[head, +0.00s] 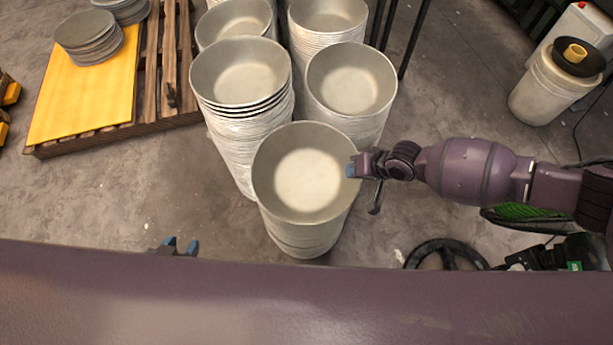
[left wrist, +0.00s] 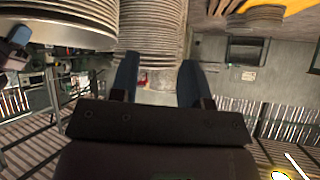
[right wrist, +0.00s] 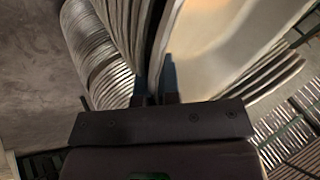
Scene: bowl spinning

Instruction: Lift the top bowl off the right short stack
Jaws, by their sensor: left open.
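The front short stack (head: 305,240) stands nearest to me, its wide grey-white top bowl (head: 305,180) facing up. My right gripper (head: 352,170) is at the right rim of this bowl, with a blue fingertip at the inner edge. In the right wrist view its fingers (right wrist: 155,85) are close together with the rim between them, so it looks shut on the bowl. I cannot tell if the bowl is clear of those below. My left gripper (head: 180,246) is open and empty, low and left of the stack. Its spread fingers show in the left wrist view (left wrist: 157,85).
Taller bowl stacks stand behind: one left (head: 240,75), one right (head: 350,80), others further back. A pallet (head: 160,95) with a yellow sheet (head: 85,90) lies left. A white bucket (head: 545,88) stands far right. Grey floor is free on the left.

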